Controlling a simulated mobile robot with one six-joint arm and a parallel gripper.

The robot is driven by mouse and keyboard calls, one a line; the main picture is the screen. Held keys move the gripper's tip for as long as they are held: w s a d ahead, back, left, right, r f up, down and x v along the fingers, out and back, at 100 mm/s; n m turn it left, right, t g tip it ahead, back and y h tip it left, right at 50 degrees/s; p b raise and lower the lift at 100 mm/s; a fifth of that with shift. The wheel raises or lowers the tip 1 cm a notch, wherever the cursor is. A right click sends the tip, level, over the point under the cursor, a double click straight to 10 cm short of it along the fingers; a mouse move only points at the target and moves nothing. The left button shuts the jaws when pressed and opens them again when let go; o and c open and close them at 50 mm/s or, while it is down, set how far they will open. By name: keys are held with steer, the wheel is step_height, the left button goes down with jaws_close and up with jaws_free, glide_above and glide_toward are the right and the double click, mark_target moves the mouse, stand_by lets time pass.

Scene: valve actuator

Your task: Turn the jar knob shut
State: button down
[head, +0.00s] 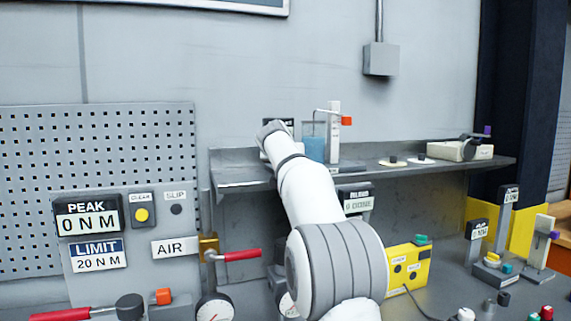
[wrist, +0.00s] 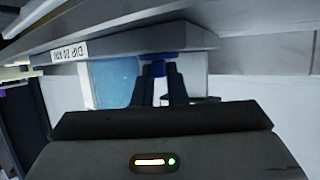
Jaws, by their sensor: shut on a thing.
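The jar (head: 315,148) is a translucent blue block on the grey wall shelf, beside a white post. It also shows in the wrist view as a light-blue panel (wrist: 115,80), left of my fingers. A dark blue knob (wrist: 158,57) sits at the fingertips of my gripper (wrist: 160,73). The two dark fingers are shut on this knob from both sides. In the head view my arm reaches up to the shelf and its end is beside the jar; the fingers and the knob are hidden there.
The grey shelf (head: 440,169) carries small discs and a beige device (head: 465,150) at right. A red-tipped lever (head: 345,121) stands by the jar. Below are a red-handled air valve (head: 242,254), a yellow box (head: 408,267) and several small stands. A pegboard (head: 100,150) fills the left.

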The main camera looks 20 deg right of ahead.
steer(key=n+y, duration=0.1)
steer(key=n+t+y+p, duration=0.1)
steer(key=y, duration=0.1)
steer(key=shift+s+d+r+n+p, duration=0.1)
steer(key=shift+d+r+n+p, duration=0.05)
steer(key=shift+d+n+p, duration=0.2)
steer(key=shift+n+t+y, duration=0.4)
steer(key=shift+n+y, duration=0.95)
steer(key=shift+y, duration=0.25)
steer(key=c, duration=1.5)
jaws_free()
steer(key=shift+o, duration=0.2)
steer(key=shift+s+d+b, duration=0.1)
steer(key=shift+b, duration=0.2)
steer(key=b+v, duration=0.2)
steer(key=v, duration=0.5)
steer(key=shift+s, duration=0.25)
